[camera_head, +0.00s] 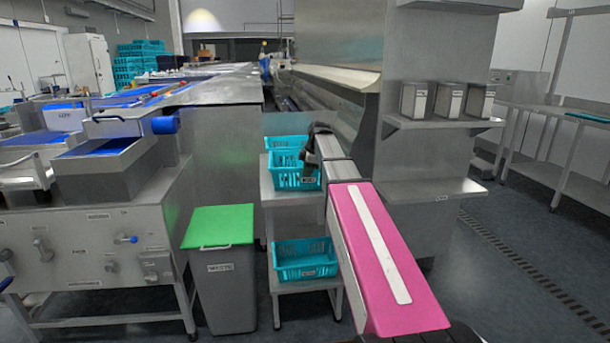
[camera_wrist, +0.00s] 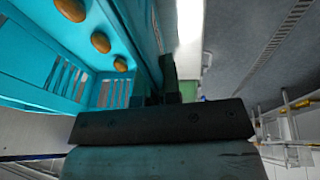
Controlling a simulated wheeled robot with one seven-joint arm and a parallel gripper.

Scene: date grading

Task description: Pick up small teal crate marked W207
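A teal crate (camera_head: 296,179) stands on the upper shelf of a grey stand in the head view, its small label unreadable. My gripper (camera_head: 318,130) is at the crate's right rim. In the wrist view, the teal crate (camera_wrist: 115,35) fills the upper left, with several brown dates inside. My gripper's dark fingers (camera_wrist: 157,82) are at its side wall, with a strip of teal between them. I cannot tell whether they press on the wall. Another teal crate (camera_head: 305,265) with a label sits on the lower shelf. A further teal crate (camera_head: 285,142) shows behind the upper one.
A grey bin with a green lid (camera_head: 222,225) stands left of the stand. A steel machine (camera_head: 110,240) is at the left. A steel cabinet (camera_head: 430,165) with several small grey boxes on its shelf is close on the right. Open floor (camera_head: 510,270) lies at right.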

